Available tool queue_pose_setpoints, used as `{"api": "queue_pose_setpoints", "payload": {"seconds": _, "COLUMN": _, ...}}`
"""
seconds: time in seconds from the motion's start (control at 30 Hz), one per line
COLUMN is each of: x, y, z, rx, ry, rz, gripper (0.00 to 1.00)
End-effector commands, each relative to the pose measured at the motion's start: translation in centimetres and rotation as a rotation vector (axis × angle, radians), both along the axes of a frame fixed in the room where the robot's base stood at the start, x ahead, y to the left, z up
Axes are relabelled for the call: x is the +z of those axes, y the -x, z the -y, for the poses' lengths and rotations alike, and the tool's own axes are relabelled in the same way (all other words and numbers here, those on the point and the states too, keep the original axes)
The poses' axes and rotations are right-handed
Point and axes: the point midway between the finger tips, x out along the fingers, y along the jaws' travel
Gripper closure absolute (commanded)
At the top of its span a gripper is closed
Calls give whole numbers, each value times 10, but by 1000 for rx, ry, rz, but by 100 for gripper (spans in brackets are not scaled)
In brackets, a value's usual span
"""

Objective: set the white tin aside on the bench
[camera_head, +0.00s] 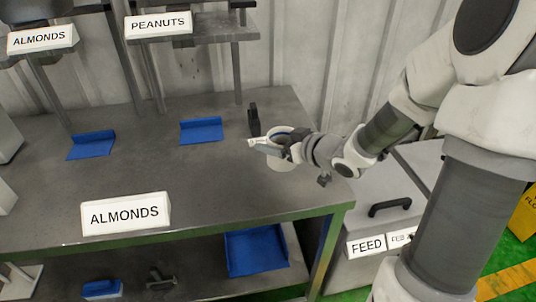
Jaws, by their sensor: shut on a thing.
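The white tin (282,162) is at the right end of the grey bench (220,185), open at the top with a bluish-grey inside. My gripper (272,147) is shut on the tin, with its fingers at the tin's rim. The gripper's body hides part of the tin's right side. I cannot tell whether the tin's base touches the bench top.
A black upright object (254,120) stands just behind the tin. Two blue trays (201,130) (91,145) lie farther left. An ALMONDS sign (126,214) stands at the front edge. A FEED bin (375,220) stands right of the bench. The bench's middle is clear.

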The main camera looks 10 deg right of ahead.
Motion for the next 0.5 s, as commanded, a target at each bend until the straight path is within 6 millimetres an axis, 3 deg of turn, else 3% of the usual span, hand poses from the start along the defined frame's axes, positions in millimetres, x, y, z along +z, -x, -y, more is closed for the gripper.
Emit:
{"api": "queue_pose_setpoints", "payload": {"seconds": 0.03, "x": -10, "y": -9, "z": -5, "rx": 2, "ry": -3, "rz": 1, "gripper": 91}}
{"api": "queue_pose_setpoints", "payload": {"seconds": 0.2, "x": -17, "y": -26, "z": -9, "rx": 1, "ry": -1, "rz": 1, "gripper": 91}}
{"api": "queue_pose_setpoints", "payload": {"seconds": 0.33, "x": -24, "y": -28, "z": -10, "rx": 0, "ry": 0, "rz": 0, "gripper": 91}}
{"api": "queue_pose_setpoints", "payload": {"seconds": 0.5, "x": -50, "y": -28, "z": -10, "rx": 0, "ry": -3, "rz": -2, "gripper": 91}}
